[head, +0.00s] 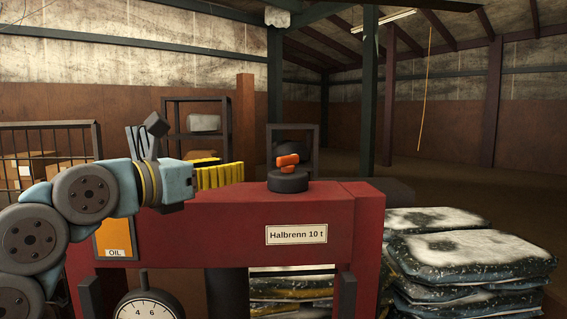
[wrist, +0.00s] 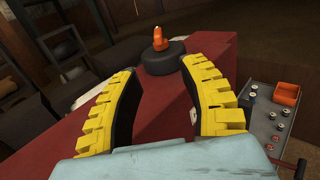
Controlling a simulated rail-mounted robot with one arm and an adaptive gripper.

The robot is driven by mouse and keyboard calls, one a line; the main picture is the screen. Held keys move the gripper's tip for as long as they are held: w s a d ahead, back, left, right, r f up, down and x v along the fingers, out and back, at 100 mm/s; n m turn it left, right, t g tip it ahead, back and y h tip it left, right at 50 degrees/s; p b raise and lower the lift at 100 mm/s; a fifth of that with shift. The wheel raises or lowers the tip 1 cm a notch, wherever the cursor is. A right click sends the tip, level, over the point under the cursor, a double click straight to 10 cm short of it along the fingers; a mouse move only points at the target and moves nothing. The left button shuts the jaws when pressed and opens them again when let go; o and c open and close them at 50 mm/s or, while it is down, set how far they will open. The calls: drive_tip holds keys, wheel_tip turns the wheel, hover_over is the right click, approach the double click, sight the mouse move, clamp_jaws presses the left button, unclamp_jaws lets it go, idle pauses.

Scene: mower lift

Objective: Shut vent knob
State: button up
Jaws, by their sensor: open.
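An orange vent knob (head: 287,160) sits on a round black cap (head: 288,183) on top of a red press frame (head: 230,215). In the wrist view the knob (wrist: 157,38) stands upright on its cap (wrist: 164,57), just beyond the fingertips. My gripper (head: 241,172) is level with the knob and to its left, pointing right at it, with a gap between. In the wrist view my gripper (wrist: 160,68) has its yellow fingers spread, with nothing between them but the red beam below. Whether the knob's valve is open cannot be told.
A dark upright frame (head: 318,135) rises behind the knob. The red beam carries a "Halbrenn 10 t" label (head: 296,234), and a dial gauge (head: 148,306) hangs below. Stacked sacks (head: 470,260) lie at right. A grey panel (wrist: 262,130) with an orange tray (wrist: 286,93) shows in the wrist view.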

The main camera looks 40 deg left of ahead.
sight(283, 157)
drive_tip(key=w+p, duration=0.1)
drive_tip(key=w, duration=0.4)
drive_tip(key=w+p, duration=0.2)
drive_tip(key=w, duration=0.3)
drive_tip(key=w+p, duration=0.1)
drive_tip(key=w, duration=0.4)
drive_tip(key=shift+w+a+r+p, duration=0.1)
drive_tip(key=shift+a+r+p, duration=0.15)
drive_tip(key=shift+p, duration=0.1)
drive_tip(key=shift+w+f, duration=0.15)
drive_tip(key=shift+w, duration=0.8)
clamp_jaws()
